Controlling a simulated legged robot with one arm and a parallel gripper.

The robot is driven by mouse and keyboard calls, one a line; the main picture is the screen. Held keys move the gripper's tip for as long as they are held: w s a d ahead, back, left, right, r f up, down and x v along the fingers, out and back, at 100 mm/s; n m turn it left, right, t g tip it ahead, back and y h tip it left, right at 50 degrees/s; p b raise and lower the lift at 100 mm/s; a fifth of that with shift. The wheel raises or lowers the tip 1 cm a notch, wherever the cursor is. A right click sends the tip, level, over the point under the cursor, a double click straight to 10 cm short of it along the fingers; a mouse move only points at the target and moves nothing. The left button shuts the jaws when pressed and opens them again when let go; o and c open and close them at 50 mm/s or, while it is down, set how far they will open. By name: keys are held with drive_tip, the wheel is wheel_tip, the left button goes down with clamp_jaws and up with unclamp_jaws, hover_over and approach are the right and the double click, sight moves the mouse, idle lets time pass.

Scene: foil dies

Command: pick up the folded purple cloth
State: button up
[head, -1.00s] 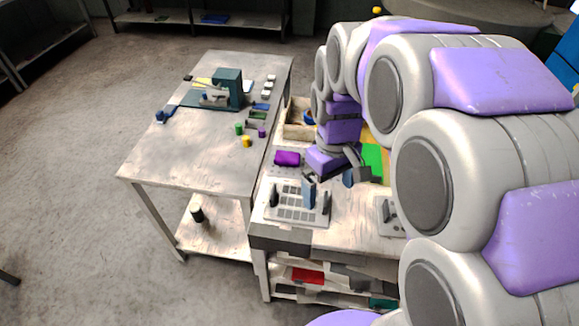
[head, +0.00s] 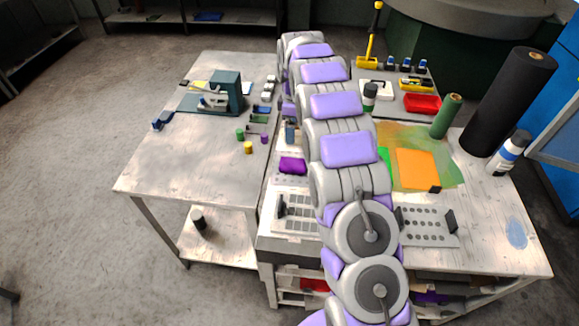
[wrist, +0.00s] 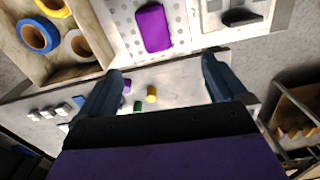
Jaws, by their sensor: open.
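The folded purple cloth (head: 292,165) lies flat near the left edge of the right workbench, just left of my arm. In the wrist view the cloth (wrist: 154,27) is a purple rounded rectangle on a pale perforated plate (wrist: 121,16). My gripper (wrist: 158,82) is open, with its two dark blue fingers wide apart and nothing between them. The cloth is beyond the fingertips and is not touched. In the head view my arm hides most of the gripper; a dark blue finger shows just beyond the cloth.
A wooden box (wrist: 92,38) with tape rolls stands beside the cloth. A slotted grey plate (head: 297,212) is in front of it. The left table (head: 190,150) holds a teal press (head: 226,90) and several small coloured cylinders. A tall black roll (head: 508,100) stands at right.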

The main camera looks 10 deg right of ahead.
wheel_tip(320, 180, down, 2)
drive_tip(key=w+d, duration=0.2)
drive_tip(key=b, duration=0.2)
hover_over(292, 162)
drive_tip(key=shift+n, duration=0.4)
wheel_tip(292, 162, down, 8)
drive_tip(key=shift+w+f, duration=0.15)
drive_tip(key=shift+f, duration=0.1)
drive_tip(key=f, duration=0.2)
drive_tip(key=d+f, duration=0.1)
drive_tip(key=f, duration=0.1)
drive_tip(key=shift+d, duration=0.2)
drive_tip(key=f, duration=0.1)
drive_tip(key=a+f+b, duration=0.1)
drive_tip(key=f, duration=0.1)
drive_tip(key=f+b, duration=0.1)
drive_tip(key=f, duration=0.1)
drive_tip(key=shift+s+a, duration=0.2)
drive_tip(key=shift+a, duration=0.1)
drive_tip(key=shift+d, duration=0.4)
drive_tip(key=shift+c, duration=1.3)
drive_tip(key=shift+a, duration=0.25)
drive_tip(key=c, duration=0.8)
